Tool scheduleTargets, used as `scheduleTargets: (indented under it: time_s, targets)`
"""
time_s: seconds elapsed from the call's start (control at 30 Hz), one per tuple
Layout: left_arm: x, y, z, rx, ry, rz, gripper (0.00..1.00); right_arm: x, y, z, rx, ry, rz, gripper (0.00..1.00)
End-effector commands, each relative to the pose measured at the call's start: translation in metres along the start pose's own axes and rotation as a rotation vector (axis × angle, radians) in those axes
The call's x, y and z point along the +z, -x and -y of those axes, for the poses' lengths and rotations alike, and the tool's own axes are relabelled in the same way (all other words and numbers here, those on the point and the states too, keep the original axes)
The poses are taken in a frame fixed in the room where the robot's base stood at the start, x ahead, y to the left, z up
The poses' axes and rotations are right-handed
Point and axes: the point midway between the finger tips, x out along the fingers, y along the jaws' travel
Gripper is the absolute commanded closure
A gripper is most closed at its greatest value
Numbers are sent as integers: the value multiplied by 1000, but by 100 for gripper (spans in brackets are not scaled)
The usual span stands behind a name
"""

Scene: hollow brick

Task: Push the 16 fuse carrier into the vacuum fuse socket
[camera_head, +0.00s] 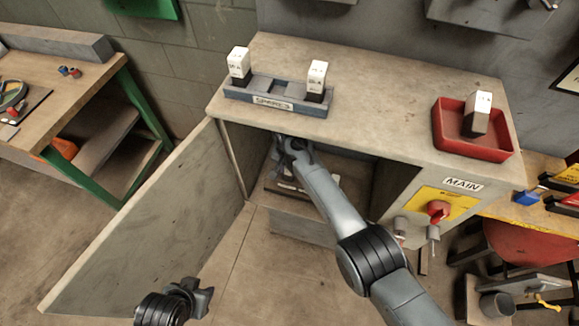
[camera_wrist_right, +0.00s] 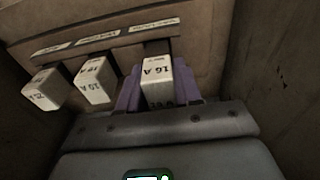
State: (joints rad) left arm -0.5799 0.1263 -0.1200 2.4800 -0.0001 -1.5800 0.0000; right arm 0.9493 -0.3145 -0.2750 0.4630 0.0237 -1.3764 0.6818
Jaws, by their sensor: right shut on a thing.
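In the right wrist view, a white carrier marked 16 A (camera_wrist_right: 159,88) stands between the purple fingers of my right gripper (camera_wrist_right: 158,97), which is shut on it. Its far end meets a dark slot, the socket (camera_wrist_right: 157,47), under the rightmost label; how deep it sits is hidden. In the head view my right gripper (camera_head: 290,152) is inside the open cabinet (camera_head: 350,72), and the carrier cannot be made out there. My left gripper (camera_head: 201,297) is low at the left, outside the cabinet, away from the carrier; its jaw gap is unclear.
Two other white carriers, (camera_wrist_right: 96,80) and (camera_wrist_right: 42,90), protrude left of the 16 A one. The open door (camera_head: 150,225) and cabinet walls flank my right arm. On top are a spares rack (camera_head: 262,103) and a red tray (camera_head: 485,150). A red switch (camera_head: 438,210) is on the front.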

Motion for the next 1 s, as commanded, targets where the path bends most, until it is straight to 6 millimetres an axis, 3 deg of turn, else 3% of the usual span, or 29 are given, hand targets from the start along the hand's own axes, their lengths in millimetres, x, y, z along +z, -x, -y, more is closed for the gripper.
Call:
scheduleTargets:
  time_s: [1.0]
  targets:
    - [5, -16, -1, 0, 0, 0, 62, 2, -19, 0, 0, 0, 0, 100]
